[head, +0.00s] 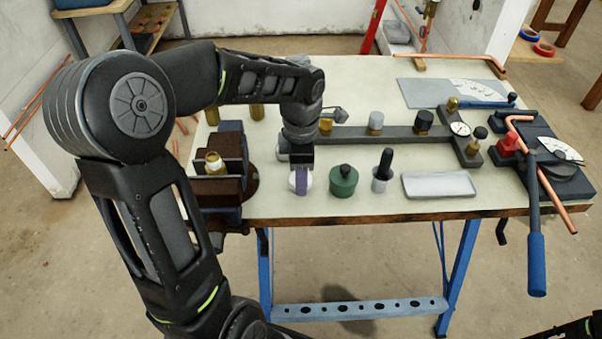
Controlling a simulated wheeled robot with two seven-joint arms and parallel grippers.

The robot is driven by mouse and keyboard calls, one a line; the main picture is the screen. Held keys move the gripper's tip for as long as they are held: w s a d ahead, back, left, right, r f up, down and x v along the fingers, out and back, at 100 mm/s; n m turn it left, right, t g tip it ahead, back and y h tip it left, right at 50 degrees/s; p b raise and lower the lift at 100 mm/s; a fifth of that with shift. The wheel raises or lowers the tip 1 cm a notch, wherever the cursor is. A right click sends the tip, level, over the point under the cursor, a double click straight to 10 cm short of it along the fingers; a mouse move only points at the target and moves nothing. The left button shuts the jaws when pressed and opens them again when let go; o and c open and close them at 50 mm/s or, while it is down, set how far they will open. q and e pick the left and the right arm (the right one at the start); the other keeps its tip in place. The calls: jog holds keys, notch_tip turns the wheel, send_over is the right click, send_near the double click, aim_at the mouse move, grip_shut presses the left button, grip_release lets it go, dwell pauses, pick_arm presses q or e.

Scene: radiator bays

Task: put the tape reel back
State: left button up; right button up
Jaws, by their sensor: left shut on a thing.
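A small white reel with a purple band, which looks like the tape reel (301,182), is at the front left of the workbench (400,205). My left gripper (300,168) points down from above and is shut on its top. The fingers hide part of the reel, and I cannot tell whether its bottom touches the bench. My right gripper is out of view; only a bit of my right arm shows at the bottom right corner.
A green round pot (343,181), a dark-topped grey pot (382,171) and a grey tray (438,184) stand right of the reel. A brown vise (225,180) is left. A grey manifold bar (400,132) lies behind. A blue-handled pipe bender (536,262) overhangs the right edge.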

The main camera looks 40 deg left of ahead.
pick_arm(q)
jog(key=shift+f, duration=0.25)
jog(key=o, duration=1)
jog(key=shift+r, duration=0.1)
notch_tip(320, 180, up, 12)
jog(key=shift+r, duration=0.15)
